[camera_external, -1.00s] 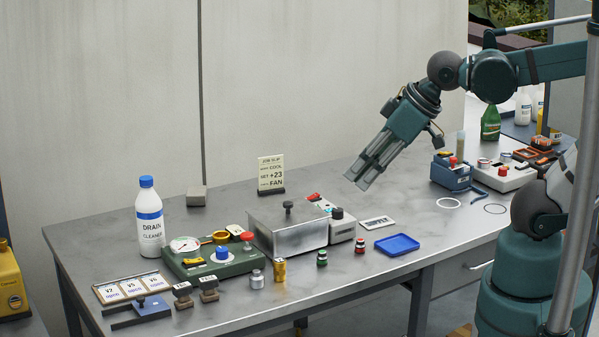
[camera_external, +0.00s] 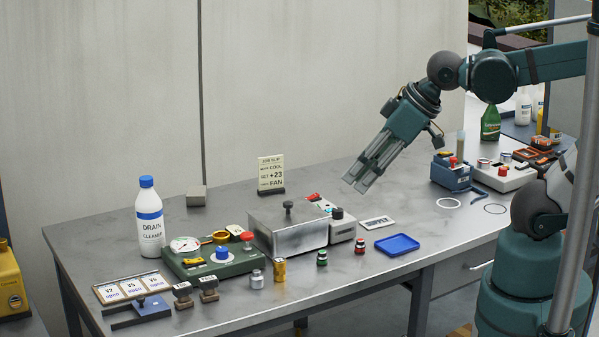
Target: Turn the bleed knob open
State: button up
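No label that I can read marks which of these is the bleed knob. My gripper (camera_external: 355,187) hangs in the air above the right-middle of the bench, pointing down and left. It is well to the right of the green unit and touches nothing. A narrow gap shows between its fingers, and nothing is between them.
A metal box (camera_external: 290,236) with a lidded top stands between the green unit and my gripper. A drain cleaner bottle (camera_external: 149,220) stands behind the unit. A job slip (camera_external: 270,172) stands at the back. A blue tray (camera_external: 397,244) lies right of centre. Small cylinders line the front.

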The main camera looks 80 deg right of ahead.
jog(key=o, duration=0.5)
jog(key=shift+w+r, duration=0.15)
jog(key=shift+w, duration=0.1)
jog(key=w+d+n+g+p, duration=0.1)
jog(key=w+n+g+p, duration=0.35)
jog(key=w, duration=1.35)
jog(key=w+f+n+p, duration=0.1)
jog(key=w+f+n, duration=0.1)
jog(key=w+f, duration=0.2)
jog(key=w+d+f+n+g+p, duration=0.1)
jog(key=w+f+n, duration=0.1)
jog(key=w+f, duration=0.3)
jog(key=w+f+n+g+p, duration=0.1)
jog(key=w+f+n+p, duration=0.1)
jog(key=w+f, duration=0.3)
jog(key=shift+d+n, duration=0.15)
jog(key=shift+n, duration=0.1)
jog(key=shift+w+f, duration=0.2)
jog(key=shift+f, duration=0.25)
jog(key=shift+f, duration=0.15)
